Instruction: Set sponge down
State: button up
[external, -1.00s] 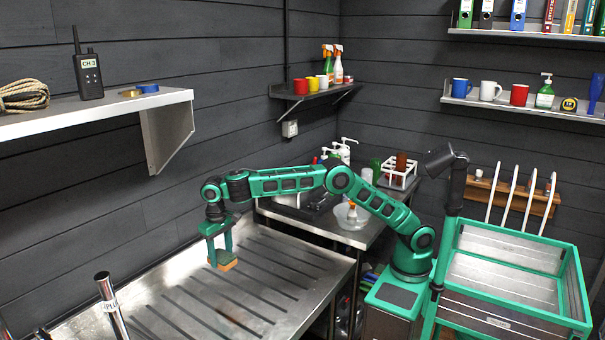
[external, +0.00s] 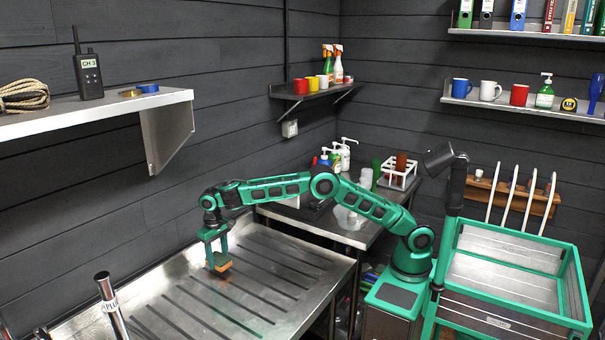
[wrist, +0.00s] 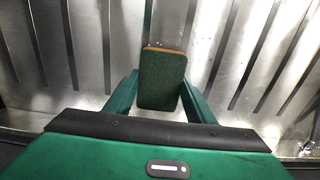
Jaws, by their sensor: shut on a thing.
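The sponge (wrist: 162,80) has a dark green face and an orange edge and sits between the fingers of my gripper in the wrist view. In the external view the sponge (external: 222,267) shows as a small orange strip under my gripper (external: 217,258). My gripper (wrist: 160,98) is shut on the sponge and points down over the grooved metal drainboard (external: 262,290). The sponge is low, at or just above the metal; I cannot tell whether it touches.
The drainboard around the sponge is clear, with a metal tap post (external: 110,305) at the front left. A side counter to the right holds a clear bowl (external: 348,217), bottles and a white rack (external: 398,177). A wall shelf (external: 95,108) juts out at the left.

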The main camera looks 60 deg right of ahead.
aim_at(218, 258)
jog(key=shift+f, duration=1.05)
jog(key=shift+f, duration=0.1)
jog(key=o, duration=1)
notch_tip(218, 258, up, 12)
jog(key=shift+w, duration=0.1)
